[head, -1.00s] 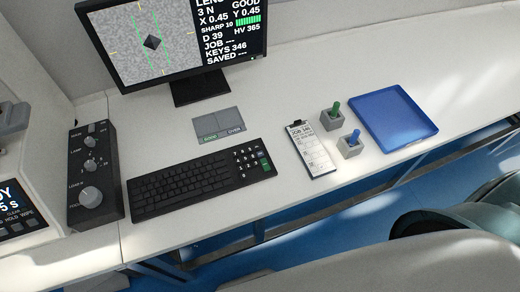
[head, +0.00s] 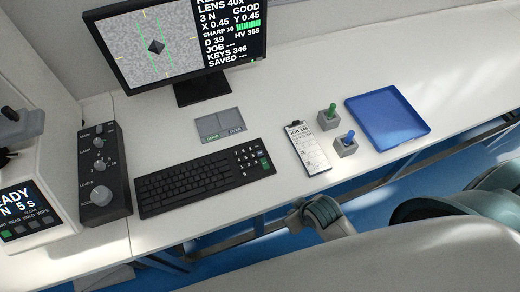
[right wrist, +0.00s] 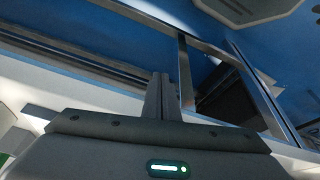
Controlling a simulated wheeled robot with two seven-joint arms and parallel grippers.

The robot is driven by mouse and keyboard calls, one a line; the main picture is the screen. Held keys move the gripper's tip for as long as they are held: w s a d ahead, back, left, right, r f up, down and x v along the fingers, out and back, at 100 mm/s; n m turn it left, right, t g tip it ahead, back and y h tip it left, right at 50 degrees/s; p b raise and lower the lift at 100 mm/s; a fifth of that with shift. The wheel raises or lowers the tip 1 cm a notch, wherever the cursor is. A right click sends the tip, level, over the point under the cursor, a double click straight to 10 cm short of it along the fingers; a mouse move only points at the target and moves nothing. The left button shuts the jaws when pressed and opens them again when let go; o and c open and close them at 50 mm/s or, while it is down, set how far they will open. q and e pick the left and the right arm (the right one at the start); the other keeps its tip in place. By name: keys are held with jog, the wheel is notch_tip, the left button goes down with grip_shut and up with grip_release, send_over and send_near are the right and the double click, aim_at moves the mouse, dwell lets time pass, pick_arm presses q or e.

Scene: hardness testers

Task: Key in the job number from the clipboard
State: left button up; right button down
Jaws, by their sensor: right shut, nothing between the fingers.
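The clipboard (head: 311,152) lies on the bench, and its sheet reads JOB 346. The monitor (head: 180,45) shows KEYS 346, JOB --- and SAVED ---. My right gripper (right wrist: 162,95) is shut and empty in the right wrist view, away from the keys, with the blue floor and bench frame beyond it. Part of my right arm shows below the clipboard in the head view. My left gripper is out of view.
A black knob box (head: 103,175) stands left of the keyboard. A two-part grey pad (head: 219,125) lies behind it. The bench's front edge is close.

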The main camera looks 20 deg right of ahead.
notch_tip(320, 180, up, 8)
jog(key=w+a+r+n+t+y, duration=0.1)
jog(key=w+a+r+n, duration=0.1)
jog(key=w, duration=0.2)
jog(key=w+a+r+n+t+y, duration=0.1)
jog(key=w+a+r+n, duration=0.1)
jog(key=w, duration=0.3)
jog(key=w+a+r+n+y+p, duration=0.1)
jog(key=w+a+r+n, duration=0.1)
jog(key=w+n, duration=0.2)
jog(key=shift+w+r+t+y, duration=0.25)
jog(key=shift+t+y, duration=0.15)
notch_tip(320, 180, up, 2)
jog(key=w+n, duration=0.2)
jog(key=w, duration=0.1)
notch_tip(320, 180, up, 4)
jog(key=n+y, duration=0.2)
jog(key=n, duration=0.2)
send_over(260, 154)
jog(key=d, duration=0.1)
jog(key=shift+s+f+p, duration=0.15)
jog(key=shift+s+p, duration=0.15)
jog(key=shift+f, duration=0.1)
notch_tip(260, 154, down, 6)
jog(key=b, duration=0.7)
jog(key=shift+f, duration=0.25)
jog(key=shift+f+b, duration=0.4)
jog(key=shift+f, duration=0.7)
